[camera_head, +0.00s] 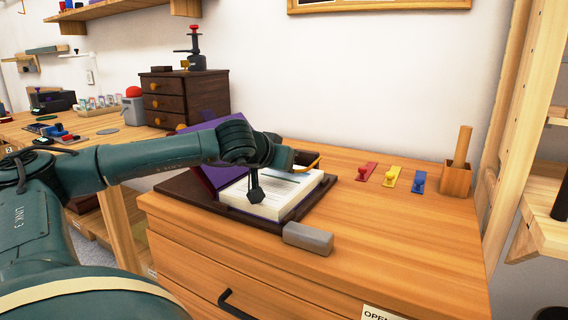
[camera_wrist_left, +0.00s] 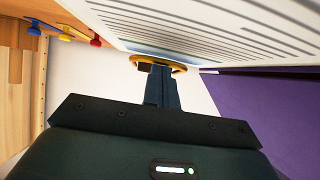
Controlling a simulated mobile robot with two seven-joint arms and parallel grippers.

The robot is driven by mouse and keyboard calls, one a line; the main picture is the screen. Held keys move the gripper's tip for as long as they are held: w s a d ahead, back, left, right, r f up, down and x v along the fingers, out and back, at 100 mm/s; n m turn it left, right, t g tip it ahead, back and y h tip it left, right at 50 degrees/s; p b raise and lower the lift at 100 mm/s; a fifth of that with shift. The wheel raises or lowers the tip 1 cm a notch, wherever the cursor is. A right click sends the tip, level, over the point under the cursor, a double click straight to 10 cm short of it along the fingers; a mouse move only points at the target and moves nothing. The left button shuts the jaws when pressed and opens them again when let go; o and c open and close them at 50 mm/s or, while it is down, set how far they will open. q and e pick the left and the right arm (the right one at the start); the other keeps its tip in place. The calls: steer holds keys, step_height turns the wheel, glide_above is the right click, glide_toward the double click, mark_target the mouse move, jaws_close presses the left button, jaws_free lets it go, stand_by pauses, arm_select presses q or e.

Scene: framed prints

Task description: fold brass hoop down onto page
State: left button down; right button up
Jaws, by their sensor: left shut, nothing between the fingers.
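An open book with a purple cover (camera_head: 205,178) and a thick stack of white pages (camera_head: 275,196) lies on a dark tray (camera_head: 190,190) on the wooden cabinet. The brass hoop (camera_head: 313,160) stands up at the far edge of the pages, partly hidden behind my left arm. In the left wrist view the hoop (camera_wrist_left: 180,68) is right at my left gripper's fingertips (camera_wrist_left: 159,70); I cannot tell whether they touch it. The fingers are shut with nothing between them. The printed page (camera_wrist_left: 225,25) fills the top of that view. My right gripper is not in view.
A grey block (camera_head: 307,238) lies by the tray's front corner. Red (camera_head: 366,171), yellow (camera_head: 391,175) and blue (camera_head: 419,181) hook plates and a wooden holder (camera_head: 457,179) stand to the right. A dark drawer chest (camera_head: 185,97) is on the left bench. The cabinet's front right is clear.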

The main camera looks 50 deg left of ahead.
arm_select(q)
steer(key=shift+s, duration=0.1)
steer(key=p+v, duration=0.1)
steer(key=v, duration=1)
steer(key=shift+s+r, duration=0.3)
steer(key=shift+r, duration=0.05)
steer(key=shift+s+d+r+p, duration=0.2)
steer(key=shift+s+p, duration=0.1)
steer(key=shift+s, duration=0.25)
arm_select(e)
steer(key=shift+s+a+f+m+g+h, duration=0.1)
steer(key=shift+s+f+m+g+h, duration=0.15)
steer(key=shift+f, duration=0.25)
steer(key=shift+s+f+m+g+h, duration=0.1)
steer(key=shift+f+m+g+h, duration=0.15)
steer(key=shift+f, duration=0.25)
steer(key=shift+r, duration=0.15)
